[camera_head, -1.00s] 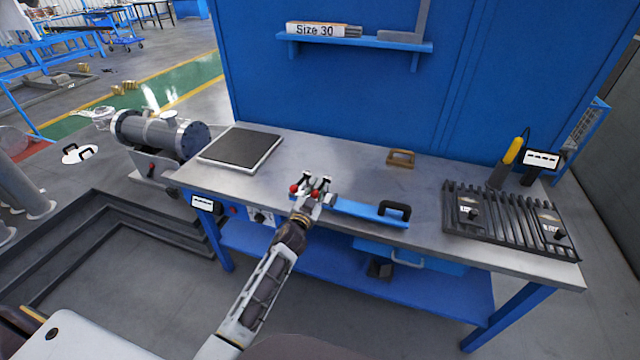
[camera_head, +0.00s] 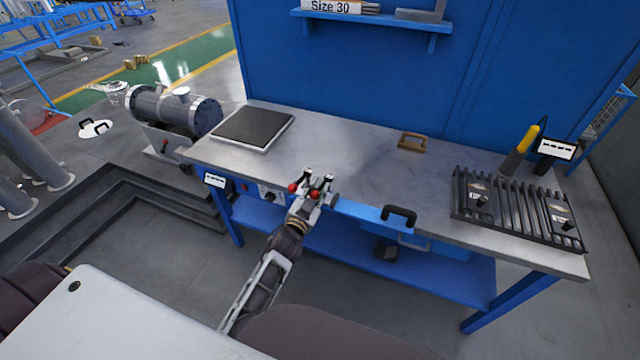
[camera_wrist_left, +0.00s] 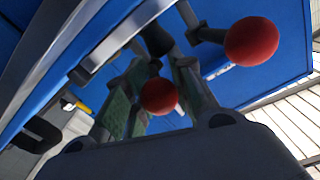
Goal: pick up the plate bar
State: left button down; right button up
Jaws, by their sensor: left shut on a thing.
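The plate bar (camera_head: 360,210) is a long blue bar with a black handle (camera_head: 398,214) near its right end. It lies across the front edge of the bench in the head view. My left gripper (camera_head: 315,183) is shut on the bar's left end, and its fingers hide that end. Red knobs show at the gripper. The black handle also shows at the left of the left wrist view (camera_wrist_left: 38,135). Whether the bar touches the bench is hard to tell. My right gripper is not in view.
The grey bench top (camera_head: 350,150) is clear in the middle. A dark square plate (camera_head: 253,125) lies at its left, a brown block (camera_head: 411,142) at the back, and a ribbed black rack (camera_head: 515,208) at the right. A blue back panel (camera_head: 400,75) rises behind.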

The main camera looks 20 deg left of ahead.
pick_arm(q)
jog(key=shift+s+r, duration=0.3)
jog(key=shift+s, duration=0.4)
